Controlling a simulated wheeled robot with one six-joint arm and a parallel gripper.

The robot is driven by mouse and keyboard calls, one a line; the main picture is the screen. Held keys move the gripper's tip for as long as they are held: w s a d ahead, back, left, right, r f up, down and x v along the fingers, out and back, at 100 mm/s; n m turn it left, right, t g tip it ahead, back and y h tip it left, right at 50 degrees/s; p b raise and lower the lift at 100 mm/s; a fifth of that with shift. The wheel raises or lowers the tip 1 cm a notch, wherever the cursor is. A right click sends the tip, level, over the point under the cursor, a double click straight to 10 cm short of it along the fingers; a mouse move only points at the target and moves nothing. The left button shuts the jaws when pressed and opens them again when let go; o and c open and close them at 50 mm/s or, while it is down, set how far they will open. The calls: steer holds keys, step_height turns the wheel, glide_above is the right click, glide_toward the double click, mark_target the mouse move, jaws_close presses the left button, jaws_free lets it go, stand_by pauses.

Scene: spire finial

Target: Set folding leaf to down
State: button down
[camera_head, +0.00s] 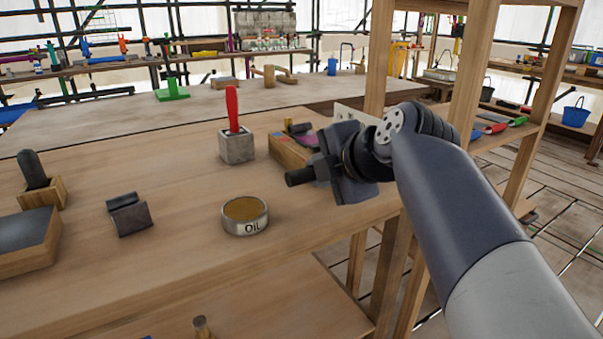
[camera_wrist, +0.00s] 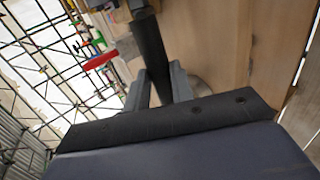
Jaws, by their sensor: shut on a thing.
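My gripper (camera_head: 318,172) is above the near workbench, beside the wooden post. It is shut on a dark cylindrical bar (camera_head: 298,178), whose end sticks out to the left. In the wrist view the bar (camera_wrist: 151,52) runs between the two grey fingers (camera_wrist: 158,88). I cannot make out a folding leaf for certain in either view, nor whether the bar belongs to one.
On the workbench (camera_head: 185,270) stand an oil tin (camera_head: 245,218), a grey block (camera_head: 237,148) with a red handle (camera_head: 232,108), a dark bent piece (camera_head: 130,215) and a wooden box (camera_head: 287,151) near my gripper. A wooden post (camera_head: 474,75) rises close to my arm.

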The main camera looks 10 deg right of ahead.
steer(key=shift+s+f+b, duration=0.1)
steer(key=shift+f+b, duration=0.4)
steer(key=shift+f, duration=0.3)
steer(key=c, duration=1.2)
jaws_free()
steer(key=shift+d, duration=0.1)
steer(key=shift+c, duration=0.2)
steer(key=shift+r, duration=0.2)
steer(key=shift+r, duration=0.1)
